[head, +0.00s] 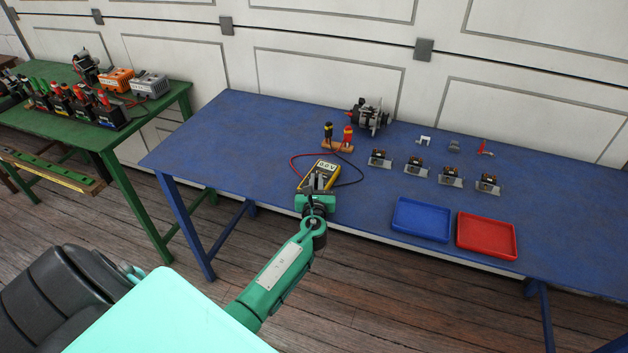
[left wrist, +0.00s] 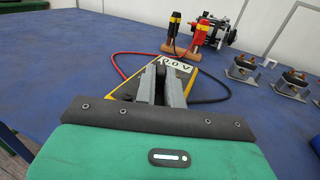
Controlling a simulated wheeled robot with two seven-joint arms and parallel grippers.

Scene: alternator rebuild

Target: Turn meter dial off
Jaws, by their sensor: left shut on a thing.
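The yellow meter (head: 327,167) lies on the blue table (head: 230,140), its display showing a reading that looks like 0.0 V. Its top also shows in the left wrist view (left wrist: 174,66). My left gripper (head: 318,182) is over the lower part of the meter, at the dial area. In the left wrist view the fingers (left wrist: 160,82) are close together, shut on a small dark part between them, which I take as the dial. The dial itself is mostly hidden by the fingers. My right gripper does not show.
Red and black leads run from the meter to two probes (head: 337,138) in a wooden holder. An alternator (head: 369,116) stands behind. Several small bracketed parts (head: 415,167) lie to the right. A blue tray (head: 421,219) and a red tray (head: 487,236) are near the front edge.

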